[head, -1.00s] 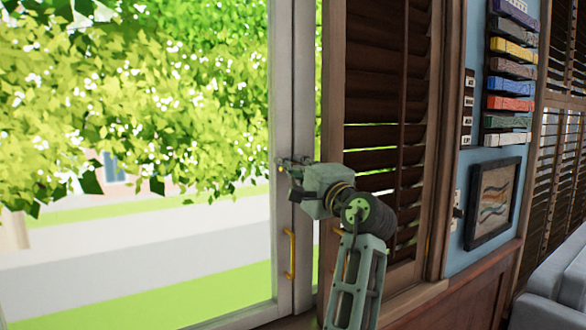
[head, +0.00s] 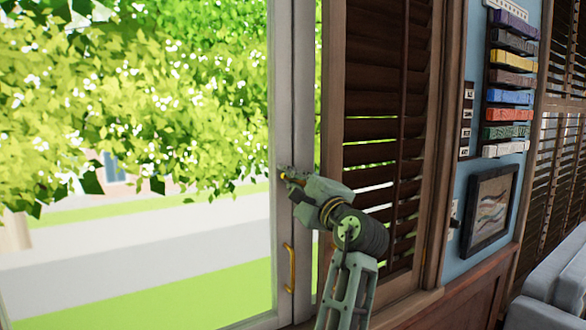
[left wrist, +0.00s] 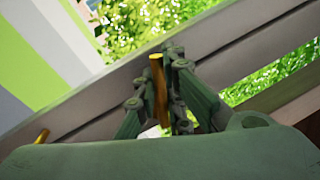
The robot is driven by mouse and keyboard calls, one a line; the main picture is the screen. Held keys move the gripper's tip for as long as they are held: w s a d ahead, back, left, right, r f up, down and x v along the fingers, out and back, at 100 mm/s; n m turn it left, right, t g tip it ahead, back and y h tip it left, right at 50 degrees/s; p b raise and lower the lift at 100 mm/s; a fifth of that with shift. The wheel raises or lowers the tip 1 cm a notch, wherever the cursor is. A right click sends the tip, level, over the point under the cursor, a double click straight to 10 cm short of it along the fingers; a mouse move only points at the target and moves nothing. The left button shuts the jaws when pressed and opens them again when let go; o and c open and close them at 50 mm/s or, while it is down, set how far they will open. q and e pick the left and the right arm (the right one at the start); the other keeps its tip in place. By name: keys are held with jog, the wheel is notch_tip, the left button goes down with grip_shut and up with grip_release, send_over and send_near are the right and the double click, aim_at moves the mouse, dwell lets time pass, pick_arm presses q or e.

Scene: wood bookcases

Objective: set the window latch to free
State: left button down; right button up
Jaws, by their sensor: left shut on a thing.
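The window latch (head: 284,177) is a small brass piece on the grey window frame, mostly hidden by my gripper in the head view. In the left wrist view the brass latch lever (left wrist: 157,88) stands between the dark fingers. My left gripper (head: 287,174) is shut on this lever, its fingers against the frame's upright; it also shows in the left wrist view (left wrist: 163,80). The window frame (head: 282,110) borders a large pane with trees and lawn outside. My right gripper is not in view.
A brass handle (head: 289,268) is on the frame below the latch. Brown louvred shutters (head: 375,95) stand close to the right of the frame, behind my left arm. A framed picture (head: 490,210) hangs on the blue wall, and a grey sofa (head: 560,275) is at the lower right.

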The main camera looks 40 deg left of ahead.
pick_arm(q)
jog(key=m+p, duration=0.1)
jog(key=r+m+p, duration=0.1)
jog(key=p, duration=0.1)
jog(key=shift+w+r+t+h, duration=0.1)
jog(key=shift+w+t+h, duration=0.1)
jog(key=shift+t+h, duration=0.1)
jog(key=shift+w+d+m+p, duration=0.1)
jog(key=shift+m+p, duration=0.7)
jog(key=shift+p, duration=0.05)
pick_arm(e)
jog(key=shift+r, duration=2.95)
pick_arm(q)
jog(key=c, duration=2.1)
grip_release()
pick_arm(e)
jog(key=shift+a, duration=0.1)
pick_arm(q)
jog(key=v, duration=1.2)
